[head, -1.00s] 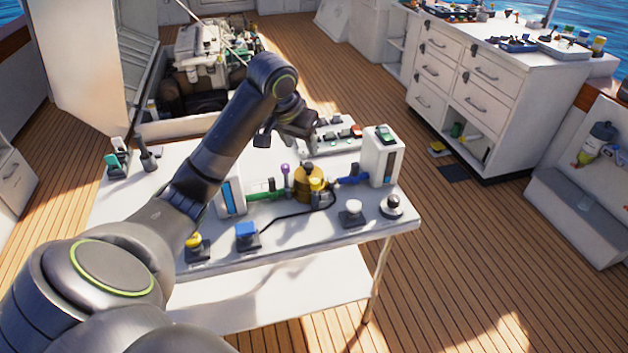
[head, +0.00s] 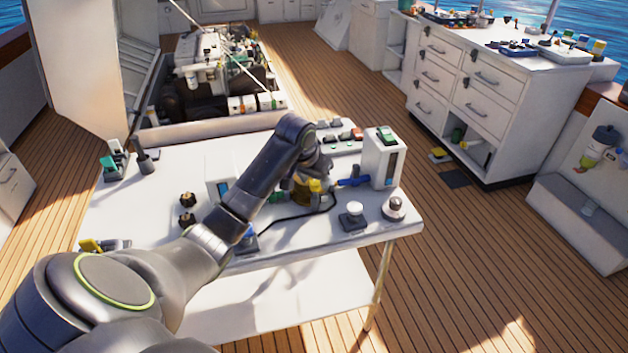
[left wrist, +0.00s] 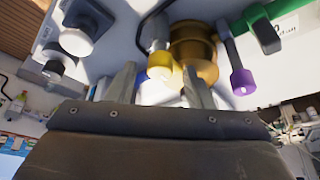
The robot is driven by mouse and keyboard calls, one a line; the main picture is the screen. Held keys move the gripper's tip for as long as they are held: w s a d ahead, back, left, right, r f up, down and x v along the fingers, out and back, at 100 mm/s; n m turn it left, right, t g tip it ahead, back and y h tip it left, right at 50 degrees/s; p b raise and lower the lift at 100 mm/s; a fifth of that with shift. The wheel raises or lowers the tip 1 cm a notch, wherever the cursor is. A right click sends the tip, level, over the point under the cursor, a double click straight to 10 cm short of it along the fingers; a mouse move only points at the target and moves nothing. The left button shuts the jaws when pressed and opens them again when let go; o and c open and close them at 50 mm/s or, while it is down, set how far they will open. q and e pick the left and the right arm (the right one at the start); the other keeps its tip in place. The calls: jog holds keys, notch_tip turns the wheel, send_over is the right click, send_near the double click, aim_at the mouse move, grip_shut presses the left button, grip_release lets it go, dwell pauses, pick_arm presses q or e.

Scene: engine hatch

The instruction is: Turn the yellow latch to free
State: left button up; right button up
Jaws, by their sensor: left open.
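The yellow latch (head: 315,185) shows as a small yellow end at the front of a brass, round body on the white table. In the left wrist view the yellow latch (left wrist: 160,66) has a rounded end beside the brass body (left wrist: 193,48). My left gripper (head: 318,173) is over the brass body, and its arm hides part of the fitting. In the left wrist view the two fingers of my left gripper (left wrist: 160,84) are open, with the yellow end between or just beyond their tips. Contact cannot be told. My right gripper is not in view.
A purple-tipped lever (left wrist: 242,80) stands close beside the brass body. A blue handle (head: 353,181) leads to a white upright box (head: 382,160) at the right. A white knob (head: 354,210) and a round-topped knob (head: 394,206) stand near the front edge. A black cable crosses the table.

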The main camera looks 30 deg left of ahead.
pick_arm(q)
jog(key=shift+w+f, duration=0.1)
jog(key=shift+f, duration=0.15)
